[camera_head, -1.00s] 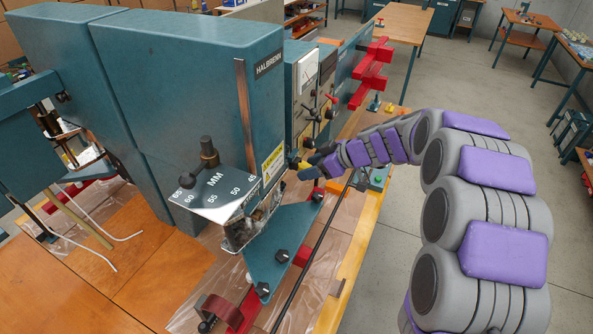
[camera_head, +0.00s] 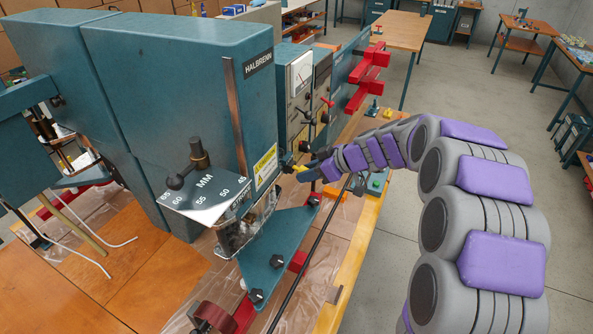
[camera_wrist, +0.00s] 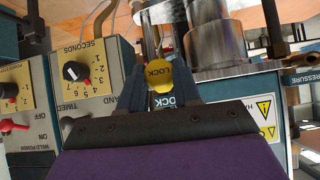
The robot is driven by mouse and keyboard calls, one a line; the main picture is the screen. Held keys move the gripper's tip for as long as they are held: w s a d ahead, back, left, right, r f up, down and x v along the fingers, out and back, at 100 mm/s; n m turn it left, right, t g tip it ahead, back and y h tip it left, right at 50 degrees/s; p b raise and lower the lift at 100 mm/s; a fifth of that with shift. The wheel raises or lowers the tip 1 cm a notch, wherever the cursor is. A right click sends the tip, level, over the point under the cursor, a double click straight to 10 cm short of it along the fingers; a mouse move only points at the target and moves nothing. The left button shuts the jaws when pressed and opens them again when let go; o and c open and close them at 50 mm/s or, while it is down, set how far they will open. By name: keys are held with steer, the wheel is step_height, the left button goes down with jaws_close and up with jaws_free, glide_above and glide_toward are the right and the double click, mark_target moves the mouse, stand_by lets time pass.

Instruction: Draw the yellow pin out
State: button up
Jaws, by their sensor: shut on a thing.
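In the head view, the yellow pin (camera_head: 301,173) is a small yellow spot at the tip of my gripper (camera_head: 308,174), beside the right side of the teal welding machine (camera_head: 190,75). The pin's shaft is hidden, so I cannot tell how deep it sits.
A control panel with a SECONDS dial (camera_wrist: 76,71) is left of my gripper in the wrist view. Metal cylinders (camera_wrist: 215,42) stand close behind the pin. In the head view, a teal plate with black knobs (camera_head: 278,250) lies below, and open floor (camera_head: 440,110) is to the right.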

steer(key=shift+d+r, duration=0.1)
steer(key=shift+d, duration=0.3)
steer(key=shift+c, duration=0.7)
steer(key=shift+d, duration=0.15)
jaws_close()
steer(key=shift+a, duration=1.05)
steer(key=shift+s+d+b, duration=0.2)
steer(key=shift+d+b, duration=0.4)
steer(key=shift+b, duration=0.1)
steer(key=shift+s+d+b, duration=0.2)
steer(key=shift+d+b, duration=0.25)
steer(key=shift+d, duration=0.05)
steer(key=shift+s+d+b, duration=0.15)
steer(key=shift+d+b, duration=0.3)
steer(key=shift+d, duration=0.1)
